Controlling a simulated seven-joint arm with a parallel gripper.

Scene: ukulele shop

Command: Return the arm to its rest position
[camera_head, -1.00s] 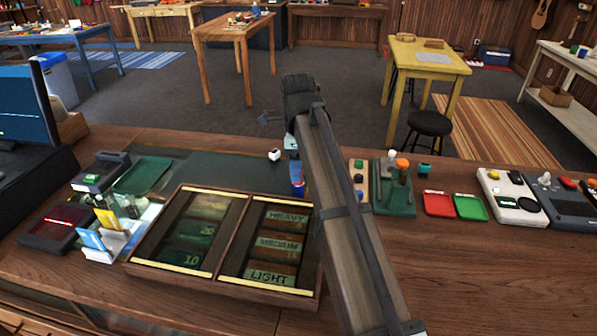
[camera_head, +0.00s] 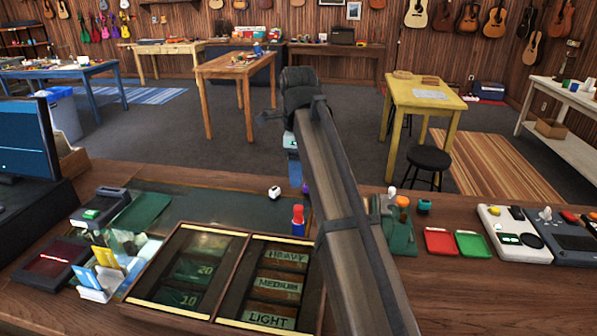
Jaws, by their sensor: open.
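My arm rises from the bottom edge right of centre, as a long grey-brown link with dark bands, to a dark rounded joint at upper centre. Beyond the joint, a short part with pale and blue pieces hangs down behind the link, above the counter's far side. My gripper's fingers cannot be made out; they are hidden behind the arm. No held object shows.
A monitor (camera_head: 22,140) stands left. Open floor lies beyond.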

